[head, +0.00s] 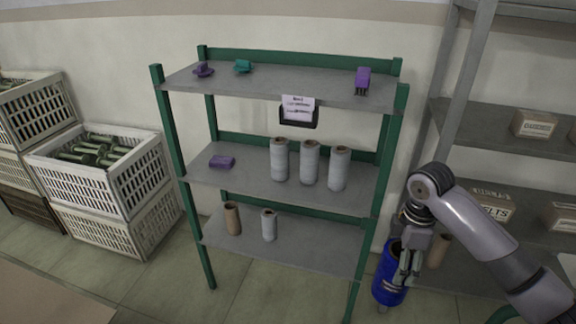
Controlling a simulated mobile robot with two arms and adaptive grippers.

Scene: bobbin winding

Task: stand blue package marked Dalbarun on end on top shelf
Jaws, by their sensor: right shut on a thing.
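A blue cylindrical package (388,283) is in the head view, low and just right of the green-framed shelf unit. It is roughly upright, slightly tilted; no marking on it can be read. My right gripper (408,262) is shut on it and covers part of its right side. The top shelf (290,88) is higher, up and to the left of the package. On it are a purple item (203,70) and a teal item (243,66) at the back left, and another purple item (363,80) at the right. My left gripper is not in view.
A paper label (298,108) hangs at the top shelf's front edge. The middle shelf holds a purple package (222,161) and three grey spools (309,162). The lower shelf holds two spools (232,218). The top shelf's middle is clear. White crates (100,185) stand left; a grey rack (480,120) stands right.

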